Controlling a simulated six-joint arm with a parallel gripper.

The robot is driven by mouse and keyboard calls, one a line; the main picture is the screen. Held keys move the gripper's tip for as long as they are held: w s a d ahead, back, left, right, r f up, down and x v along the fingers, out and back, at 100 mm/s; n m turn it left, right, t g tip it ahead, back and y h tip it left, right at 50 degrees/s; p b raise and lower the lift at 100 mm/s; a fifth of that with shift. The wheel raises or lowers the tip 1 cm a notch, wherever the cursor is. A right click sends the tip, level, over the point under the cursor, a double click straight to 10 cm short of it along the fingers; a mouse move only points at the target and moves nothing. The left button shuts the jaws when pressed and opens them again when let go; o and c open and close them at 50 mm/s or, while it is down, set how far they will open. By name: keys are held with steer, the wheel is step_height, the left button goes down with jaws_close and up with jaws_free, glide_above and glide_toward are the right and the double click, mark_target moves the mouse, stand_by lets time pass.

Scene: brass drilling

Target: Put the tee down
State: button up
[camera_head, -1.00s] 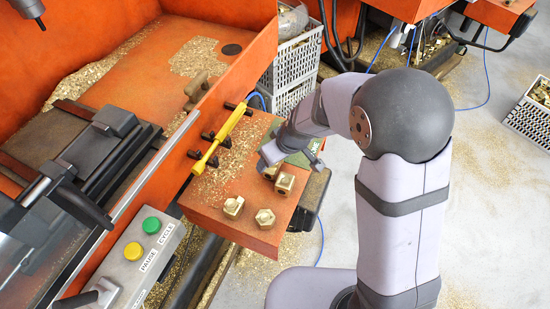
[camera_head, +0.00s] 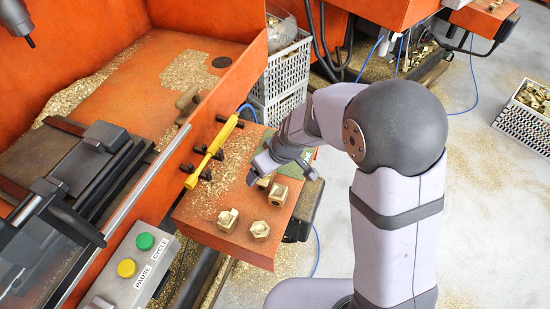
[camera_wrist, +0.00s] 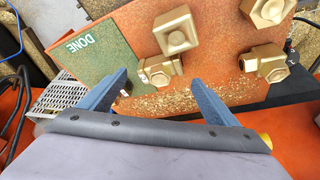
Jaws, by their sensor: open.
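A brass tee (camera_wrist: 160,72) lies on the chip-strewn orange shelf, next to the edge of the green DONE patch (camera_wrist: 92,42). In the head view this tee (camera_head: 265,182) shows just below my gripper (camera_head: 260,163), partly covered by it. In the wrist view the two blue fingers of my gripper (camera_wrist: 158,84) are open and apart, one on each side of the tee. I cannot tell whether either finger touches it. The green patch (camera_head: 297,163) is partly hidden behind my wrist in the head view.
Three more brass tees lie on the shelf: one close by (camera_head: 278,194) and two at the near end, left (camera_head: 228,219) and right (camera_head: 260,230). A yellow-handled tool (camera_head: 213,152) hangs on the machine's edge. Grey crates (camera_head: 281,70) stand behind.

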steer(key=v, duration=1.1)
steer(key=shift+s+d, duration=0.1)
steer(key=shift+d, duration=0.1)
steer(key=s+d+f+m+g+h, duration=0.1)
steer(key=s+d+f+m, duration=0.3)
steer(key=d, duration=0.5)
steer(key=s, duration=0.2)
steer(key=shift+s+d+g+h, duration=0.25)
steer(key=shift+s+g+h, duration=0.05)
steer(key=s+d+f+m, duration=0.1)
steer(key=s+d, duration=0.1)
steer(key=s+d+m+g, duration=0.1)
steer(key=s+d, duration=0.1)
steer(key=s, duration=0.1)
steer(key=s+d+f+m+h, duration=0.1)
steer(key=s+d+m, duration=0.1)
steer(key=s, duration=0.1)
steer(key=shift+s+d+f+g, duration=0.1)
steer(key=shift+d+f+g, duration=0.2)
steer(key=shift+f+g, duration=0.1)
steer(key=shift+c, duration=0.7)
steer(key=c, duration=0.5)
steer(key=shift+c, duration=1.2)
